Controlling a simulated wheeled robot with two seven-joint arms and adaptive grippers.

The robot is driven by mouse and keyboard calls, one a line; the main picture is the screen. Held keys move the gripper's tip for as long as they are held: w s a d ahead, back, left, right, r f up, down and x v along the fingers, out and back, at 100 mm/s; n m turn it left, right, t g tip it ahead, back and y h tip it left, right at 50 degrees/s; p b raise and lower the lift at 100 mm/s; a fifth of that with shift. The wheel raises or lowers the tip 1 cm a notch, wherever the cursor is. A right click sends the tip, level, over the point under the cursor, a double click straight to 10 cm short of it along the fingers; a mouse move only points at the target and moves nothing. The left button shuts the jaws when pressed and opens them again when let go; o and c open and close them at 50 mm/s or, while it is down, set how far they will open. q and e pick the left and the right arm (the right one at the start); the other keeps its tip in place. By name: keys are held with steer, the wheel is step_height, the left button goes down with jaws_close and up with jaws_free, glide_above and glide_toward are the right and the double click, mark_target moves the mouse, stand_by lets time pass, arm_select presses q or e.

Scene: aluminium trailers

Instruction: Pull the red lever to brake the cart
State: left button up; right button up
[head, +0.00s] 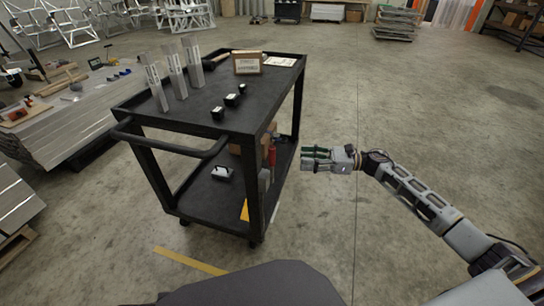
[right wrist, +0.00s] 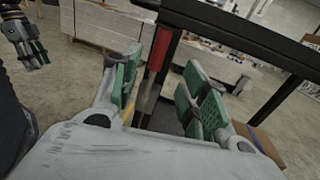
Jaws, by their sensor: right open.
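The black cart (head: 216,126) stands left of centre in the head view, with a top and a lower shelf. The red lever (head: 272,155) is upright at the cart's right side, between the shelves. My right gripper (head: 304,158) is open and empty, just right of the lever and pointing left at it. In the right wrist view the red lever (right wrist: 158,52) shows between and beyond the spread green fingers (right wrist: 155,90); I cannot tell whether they touch it. Part of my left gripper (right wrist: 36,50) shows at that view's left edge; its opening is unclear.
A stack of metal sheets (head: 70,115) stands left of the cart. Yellow floor tape (head: 190,261) lies in front. The floor to the right is open.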

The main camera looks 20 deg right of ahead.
mark_target(272, 155)
steer(key=b+x, duration=0.1)
steer(key=x, duration=1)
steer(key=shift+w+a, duration=0.15)
steer(key=shift+a, duration=0.25)
arm_select(q)
steer(key=f, duration=0.1)
steer(key=d+f, duration=0.1)
steer(key=f, duration=0.1)
steer(key=shift+w, duration=0.1)
arm_select(e)
steer(key=shift+a, duration=0.15)
steer(key=shift+c, duration=0.2)
steer(key=c, duration=0.5)
arm_select(q)
steer(key=shift+w+r+t, duration=0.15)
steer(key=shift+w+t, duration=0.15)
steer(key=shift+w, duration=0.05)
arm_select(e)
jaws_close()
